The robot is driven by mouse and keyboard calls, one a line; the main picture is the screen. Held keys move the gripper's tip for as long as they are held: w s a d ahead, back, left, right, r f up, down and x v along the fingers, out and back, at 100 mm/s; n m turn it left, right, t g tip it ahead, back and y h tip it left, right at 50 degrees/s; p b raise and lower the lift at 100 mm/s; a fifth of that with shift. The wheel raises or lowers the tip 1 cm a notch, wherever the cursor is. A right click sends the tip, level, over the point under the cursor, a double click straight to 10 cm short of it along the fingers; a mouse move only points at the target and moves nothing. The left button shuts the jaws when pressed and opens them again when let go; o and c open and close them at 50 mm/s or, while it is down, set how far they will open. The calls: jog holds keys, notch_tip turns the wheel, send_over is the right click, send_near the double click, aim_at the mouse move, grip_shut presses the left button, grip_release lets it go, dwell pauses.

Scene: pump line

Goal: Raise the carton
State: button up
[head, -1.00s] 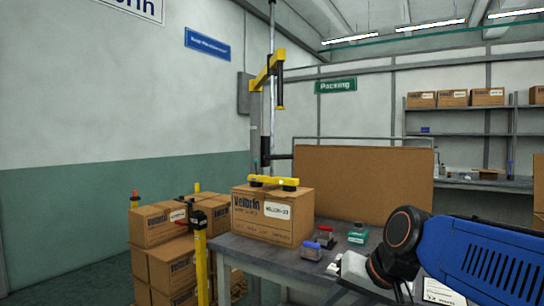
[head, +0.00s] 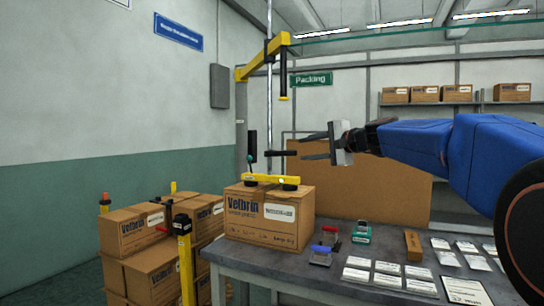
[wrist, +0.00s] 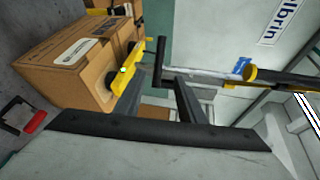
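The carton (head: 258,222) is a brown Velbrin box with a white label, standing on the grey table's left end. It also shows in the wrist view (wrist: 62,86). A yellow lifter bar (head: 270,179) with dark pads lies on its top, below a vertical tube (head: 270,105). A dark handle with a horizontal bar (head: 281,152) and an upright grip (head: 252,147) is on the tube. My gripper (head: 307,147) is open, its dark fingers pointing left at the bar. In the wrist view, the gap between the fingers (wrist: 156,90) looks empty; I cannot tell whether they touch the bar.
Stacked cartons (head: 155,245) stand left of the table beside a yellow post (head: 183,260). A red-topped tool (head: 320,255), a blue one (head: 330,236), a green device (head: 361,233) and white cards (head: 388,281) lie on the table (head: 275,262). A brown panel (head: 385,190) stands behind.

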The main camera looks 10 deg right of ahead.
jog(key=x, duration=1.7)
jog(key=shift+f, duration=0.15)
jog(key=shift+s, duration=0.15)
jog(key=shift+c, duration=0.6)
